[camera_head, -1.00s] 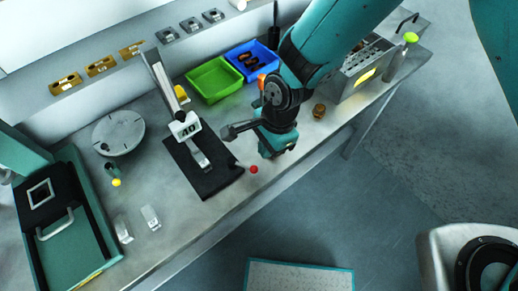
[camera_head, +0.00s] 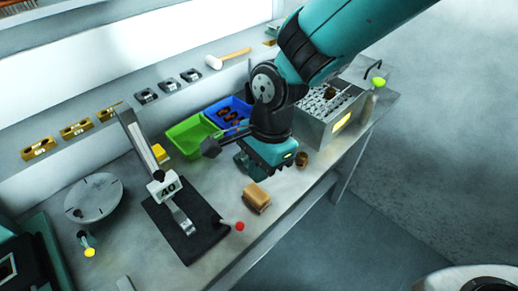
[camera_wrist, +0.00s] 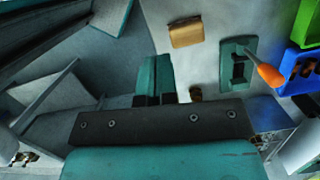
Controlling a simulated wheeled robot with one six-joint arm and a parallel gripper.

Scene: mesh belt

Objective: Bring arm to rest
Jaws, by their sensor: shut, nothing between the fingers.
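My gripper (camera_head: 268,160) hangs over the bench's front right part in the head view, pointing down and holding nothing. In the wrist view its teal fingers (camera_wrist: 155,78) are together. A tan block (camera_head: 257,197) lies on the bench just in front of and below my gripper, apart from it; it also shows in the wrist view (camera_wrist: 186,33). My arm reaches in from the upper right, bent at the wrist, and hides part of the bench behind it.
Around my arm are a green bin (camera_head: 190,136), a blue bin (camera_head: 216,114), a metal box with a perforated top (camera_head: 325,118) and a black stand marked 40 (camera_head: 185,232).

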